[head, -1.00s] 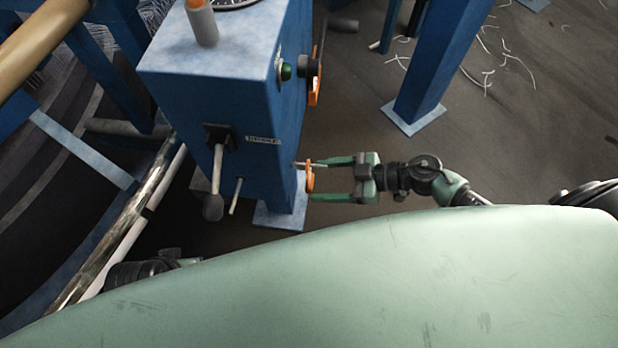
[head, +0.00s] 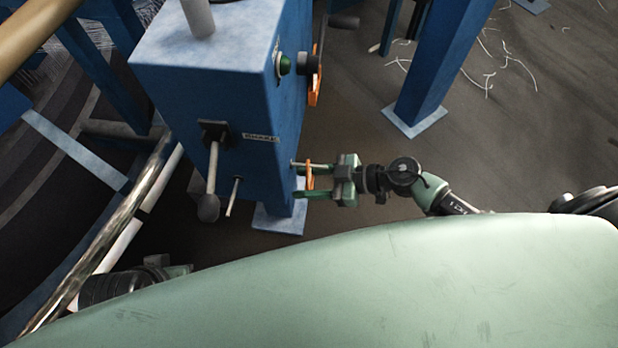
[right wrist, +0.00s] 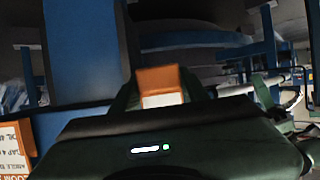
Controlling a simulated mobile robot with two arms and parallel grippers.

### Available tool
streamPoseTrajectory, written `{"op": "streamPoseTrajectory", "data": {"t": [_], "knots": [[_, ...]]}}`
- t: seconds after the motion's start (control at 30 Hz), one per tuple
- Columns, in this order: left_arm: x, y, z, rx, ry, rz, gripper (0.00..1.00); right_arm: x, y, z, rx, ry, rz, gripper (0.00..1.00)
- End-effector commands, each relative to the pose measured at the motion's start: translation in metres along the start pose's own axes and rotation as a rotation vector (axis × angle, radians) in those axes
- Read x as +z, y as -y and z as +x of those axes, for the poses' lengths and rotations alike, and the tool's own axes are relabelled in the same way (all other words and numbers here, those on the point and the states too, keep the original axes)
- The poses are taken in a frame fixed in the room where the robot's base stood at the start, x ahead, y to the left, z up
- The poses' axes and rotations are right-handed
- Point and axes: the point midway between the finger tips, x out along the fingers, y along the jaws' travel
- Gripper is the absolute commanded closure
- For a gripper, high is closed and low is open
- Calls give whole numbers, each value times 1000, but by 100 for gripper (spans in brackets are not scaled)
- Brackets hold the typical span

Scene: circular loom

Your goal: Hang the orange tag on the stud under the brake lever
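The orange tag (head: 309,181) hangs on a thin peg (head: 300,164) on the right side of the blue cabinet. My right gripper (head: 308,184) has one finger on either side of the tag. The right wrist view shows the tag (right wrist: 160,80) between the fingers, close to both; whether they touch it is unclear. The grey brake lever (head: 211,180) points down from its black mount on the cabinet's front. A short bare stud (head: 234,196) sticks out below and right of the mount. My left gripper (head: 168,267) is at lower left, mostly hidden by my green body.
The blue cabinet (head: 205,90) carries a green button (head: 284,64) and another orange piece (head: 316,85) on its right side. A blue post (head: 440,70) stands at the back right. A shiny rail (head: 110,235) runs along the left.

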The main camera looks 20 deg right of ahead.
Motion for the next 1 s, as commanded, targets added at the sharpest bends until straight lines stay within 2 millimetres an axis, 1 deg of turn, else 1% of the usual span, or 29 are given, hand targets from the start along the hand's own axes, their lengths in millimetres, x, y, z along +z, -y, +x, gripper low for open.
{"op": "streamPoseTrajectory", "data": {"t": [0.03,0.07,0.1,0.13,0.37,0.7,0.87,0.93,0.97,1.0], "knots": [[0,0,0,0,0,0,100,0,0,0,0,0,0,73],[0,0,0,0,0,0,100,0,0,0,0,0,0,81],[0,0,0,0,0,0,100,0,0,0,0,0,0,92],[0,0,0,0,0,0,100,0,0,0,0,0,0,100],[-1,0,-2,0,0,0,100,0,0,-2,0,1,0,100],[-4,0,-11,0,0,0,100,-1,0,-12,0,1,1,100],[-4,0,-12,1,-1,0,100,0,0,-15,0,1,0,100],[-5,0,-12,1,-4,0,100,2,0,-19,0,2,0,100],[-5,0,-10,1,-3,0,100,2,0,-22,1,3,2,100],[-4,0,-1,2,6,-1,100,4,0,-27,0,3,2,100]]}}
